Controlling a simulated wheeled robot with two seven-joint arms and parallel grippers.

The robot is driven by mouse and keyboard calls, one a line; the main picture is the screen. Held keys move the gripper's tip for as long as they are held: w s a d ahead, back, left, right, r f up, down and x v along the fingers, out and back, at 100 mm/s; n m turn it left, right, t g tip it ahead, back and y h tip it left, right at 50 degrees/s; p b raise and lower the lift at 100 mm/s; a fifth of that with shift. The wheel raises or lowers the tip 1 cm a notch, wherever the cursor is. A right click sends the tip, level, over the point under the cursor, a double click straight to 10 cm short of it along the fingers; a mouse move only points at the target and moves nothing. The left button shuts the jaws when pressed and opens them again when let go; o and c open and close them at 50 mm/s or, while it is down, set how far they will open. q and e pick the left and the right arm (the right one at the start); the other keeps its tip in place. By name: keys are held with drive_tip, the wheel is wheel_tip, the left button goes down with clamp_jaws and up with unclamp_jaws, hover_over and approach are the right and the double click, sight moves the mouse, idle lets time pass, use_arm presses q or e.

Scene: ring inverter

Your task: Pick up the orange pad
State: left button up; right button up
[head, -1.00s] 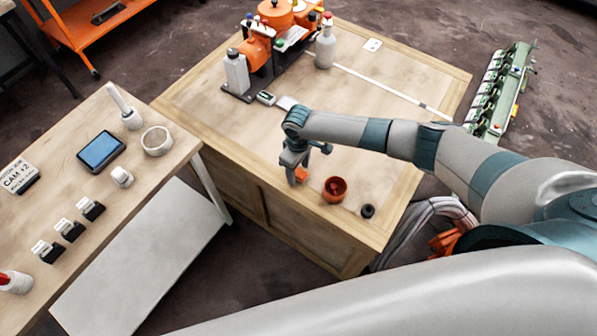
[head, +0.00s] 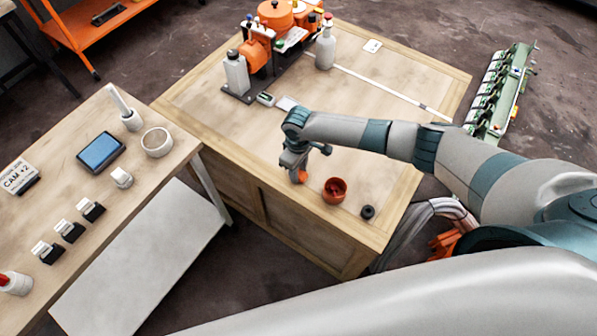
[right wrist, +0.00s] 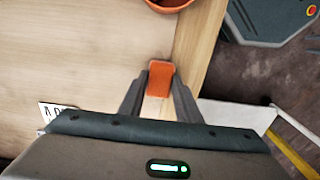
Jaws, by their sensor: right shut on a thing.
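The orange pad (right wrist: 160,78) is a small block with rounded corners, seen between the fingertips in the right wrist view. It also shows as a small orange patch in the head view (head: 302,177), near the front edge of the wooden table (head: 385,185). My right gripper (right wrist: 160,85) points down over the table and is shut on the pad, one finger on each side. In the head view my right gripper (head: 299,176) partly hides the pad. I cannot tell whether the pad touches the tabletop. My left gripper is not in view.
An orange machine (head: 260,45) and a white bottle (head: 325,50) stand at the back. A side table (head: 60,200) at left holds a blue-screened tablet (head: 101,152).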

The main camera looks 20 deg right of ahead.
sight(300, 174)
drive_tip(key=shift+r, duration=0.1)
drive_tip(key=shift+r+b, duration=0.3)
drive_tip(key=shift+r, duration=0.2)
drive_tip(key=r, duration=0.1)
drive_tip(key=r+b, duration=0.1)
drive_tip(key=r, duration=0.1)
drive_tip(key=shift+s+d, duration=0.15)
drive_tip(key=shift+s, duration=0.2)
drive_tip(key=s+d+r+b, duration=0.2)
drive_tip(key=s+d+r, duration=0.2)
drive_tip(key=s, duration=0.6)
wheel_tip(300, 174, up, 3)
drive_tip(key=shift+f, duration=0.15)
drive_tip(key=shift+o, duration=0.5)
drive_tip(key=shift+s+b, duration=0.15)
drive_tip(key=shift+b, duration=0.15)
drive_tip(key=s+m+b, duration=0.1)
drive_tip(key=m, duration=0.1)
drive_tip(key=s+r+m+b, duration=0.1)
drive_tip(key=s+m, duration=0.1)
drive_tip(key=m, duration=0.1)
drive_tip(key=s+r+m+b, duration=0.1)
drive_tip(key=m, duration=0.1)
drive_tip(key=shift+s+a+r+m+b, duration=0.15)
drive_tip(key=shift+s+a+m+b, duration=0.1)
drive_tip(key=shift+m+b, duration=0.05)
